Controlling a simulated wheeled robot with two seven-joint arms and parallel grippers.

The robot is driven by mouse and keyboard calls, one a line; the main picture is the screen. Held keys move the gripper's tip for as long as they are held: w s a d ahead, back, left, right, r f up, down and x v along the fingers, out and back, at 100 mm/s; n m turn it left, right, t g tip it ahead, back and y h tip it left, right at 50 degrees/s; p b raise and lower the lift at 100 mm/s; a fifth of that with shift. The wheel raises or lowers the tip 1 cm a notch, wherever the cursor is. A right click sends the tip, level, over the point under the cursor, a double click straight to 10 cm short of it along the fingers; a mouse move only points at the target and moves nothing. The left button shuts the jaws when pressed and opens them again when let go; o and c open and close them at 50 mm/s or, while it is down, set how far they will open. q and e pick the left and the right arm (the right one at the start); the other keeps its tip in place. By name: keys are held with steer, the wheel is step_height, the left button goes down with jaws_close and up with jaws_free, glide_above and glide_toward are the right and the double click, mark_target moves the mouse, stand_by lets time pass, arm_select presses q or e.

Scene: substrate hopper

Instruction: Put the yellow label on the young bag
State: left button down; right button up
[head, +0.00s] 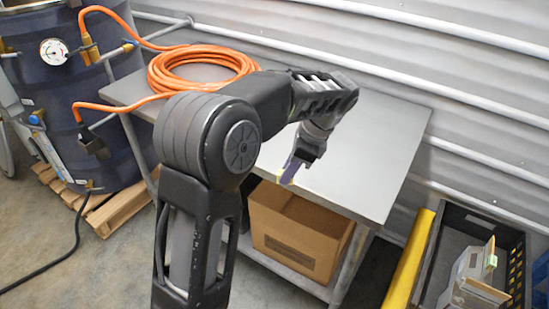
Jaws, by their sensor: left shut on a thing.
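My left gripper (298,158) is over the front edge of the metal table, pointing down. I cannot make out any bag in this view. My right gripper is not in view.
The grey table (376,130) is mostly clear, with an orange hose coil (203,64) at its back left. An open cardboard box (296,236) sits on the shelf below. A black crate (440,246) and yellow post (408,265) stand right, a dark drum (50,90) left.

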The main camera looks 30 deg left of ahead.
arm_select(q)
steer(key=s+d+f+n+g, duration=0.1)
steer(key=d+f+n, duration=0.1)
steer(key=d+f, duration=0.6)
steer(key=d, duration=0.4)
steer(key=shift+f, duration=0.35)
